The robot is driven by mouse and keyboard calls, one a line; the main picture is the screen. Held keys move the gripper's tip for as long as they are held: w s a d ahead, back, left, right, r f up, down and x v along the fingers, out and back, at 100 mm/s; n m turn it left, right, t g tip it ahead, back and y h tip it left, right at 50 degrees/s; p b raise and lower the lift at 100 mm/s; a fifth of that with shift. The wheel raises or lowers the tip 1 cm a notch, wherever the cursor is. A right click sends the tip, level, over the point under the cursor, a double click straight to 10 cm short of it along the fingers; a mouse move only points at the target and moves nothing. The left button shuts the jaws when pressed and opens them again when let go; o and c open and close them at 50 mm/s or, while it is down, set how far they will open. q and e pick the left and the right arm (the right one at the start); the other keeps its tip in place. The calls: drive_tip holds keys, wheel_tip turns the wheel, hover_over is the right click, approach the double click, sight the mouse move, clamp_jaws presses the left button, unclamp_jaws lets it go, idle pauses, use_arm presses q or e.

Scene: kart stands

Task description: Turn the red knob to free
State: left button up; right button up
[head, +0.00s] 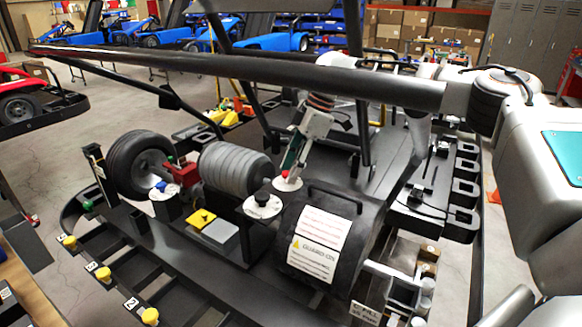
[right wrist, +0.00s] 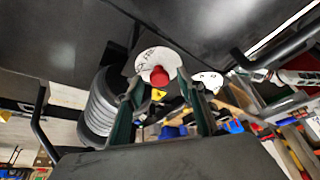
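The red knob (head: 286,175) sits on a white disc beside the black cylinder with a warning label. In the right wrist view the red knob (right wrist: 160,76) lies in front of its lettered white disc (right wrist: 152,58). My right gripper (head: 291,163) reaches down to the knob from above. In the right wrist view my right gripper (right wrist: 158,90) has its green-padded fingers apart, one on each side of the knob. I see a gap between fingers and knob, so it looks open. My left gripper is not in view.
A black knob (head: 262,197) and a blue knob (head: 161,186) on white discs stand nearby. The labelled black cylinder (head: 345,225) is close on the right, the ribbed grey cylinder (head: 235,170) on the left. A long dark bar (head: 250,69) crosses above.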

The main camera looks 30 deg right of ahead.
drive_tip(key=shift+c, duration=0.3)
clamp_jaws()
drive_tip(key=shift+m, duration=0.3)
drive_tip(key=m+t, duration=0.1)
drive_tip(key=m, duration=0.1)
drive_tip(key=shift+s+m, duration=0.15)
drive_tip(key=shift+m, duration=0.25)
drive_tip(key=m, duration=0.2)
drive_tip(key=m+t+h, duration=0.1)
drive_tip(key=m, duration=0.1)
drive_tip(key=shift+s+a+m+t+h, duration=0.1)
drive_tip(key=shift+a+m+t+h, duration=0.1)
drive_tip(key=shift+m+t+h, duration=0.1)
drive_tip(key=m+h, duration=0.1)
drive_tip(key=m, duration=0.2)
drive_tip(key=shift+a+t, duration=0.15)
drive_tip(key=shift+t, duration=0.15)
drive_tip(key=shift+a+m+h, duration=0.1)
drive_tip(key=shift+m+h, duration=0.8)
drive_tip(key=shift+m, duration=1.6)
